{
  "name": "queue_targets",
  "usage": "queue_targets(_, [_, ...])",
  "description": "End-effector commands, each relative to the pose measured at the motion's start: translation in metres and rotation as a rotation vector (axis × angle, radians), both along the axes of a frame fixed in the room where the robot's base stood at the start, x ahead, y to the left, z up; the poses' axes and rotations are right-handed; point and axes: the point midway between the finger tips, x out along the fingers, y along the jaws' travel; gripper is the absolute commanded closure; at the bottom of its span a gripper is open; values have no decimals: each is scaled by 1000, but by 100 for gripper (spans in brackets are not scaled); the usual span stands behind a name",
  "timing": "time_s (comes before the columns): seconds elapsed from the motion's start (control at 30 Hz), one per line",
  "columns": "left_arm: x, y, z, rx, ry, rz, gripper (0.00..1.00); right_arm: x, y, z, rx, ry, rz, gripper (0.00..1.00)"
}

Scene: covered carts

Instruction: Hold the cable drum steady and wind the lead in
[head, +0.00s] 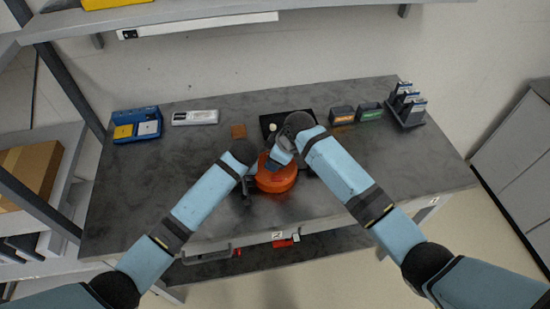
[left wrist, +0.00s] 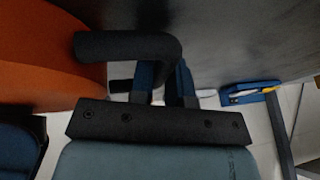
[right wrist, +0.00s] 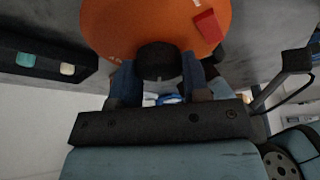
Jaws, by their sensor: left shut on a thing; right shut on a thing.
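The orange cable drum (head: 277,181) sits near the front middle of the grey workbench, partly hidden by my arms. My left gripper (head: 248,184) is at its left side. In the left wrist view its fingers (left wrist: 163,78) are shut on a black bent handle (left wrist: 125,45) beside the drum's orange side (left wrist: 45,65). My right gripper (head: 281,154) is over the drum from the far side. In the right wrist view its fingers (right wrist: 159,80) are shut on a black round knob (right wrist: 158,58) at the drum's face (right wrist: 150,20). I cannot make out the lead.
A black tray (head: 288,115) lies behind the drum. A blue bin (head: 137,125), a white device (head: 195,117) and a brown block (head: 238,131) lie to the left. Small labelled boxes (head: 343,114) and a rack (head: 406,106) stand at right. The right bench top is clear.

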Motion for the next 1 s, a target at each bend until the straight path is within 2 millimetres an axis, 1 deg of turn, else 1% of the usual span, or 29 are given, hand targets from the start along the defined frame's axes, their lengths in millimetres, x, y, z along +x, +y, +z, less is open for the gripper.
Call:
queue_targets(0.6, [0,1,0,1,1,1,100,-1,1,1,2,0,-570,81])
queue_targets(0.8, [0,1,0,1,1,1,100,-1,1,0,1,1,-709,81])
queue_targets(1.0, [0,1,0,1,1,1,100,0,1,1,0,0,-802,81])
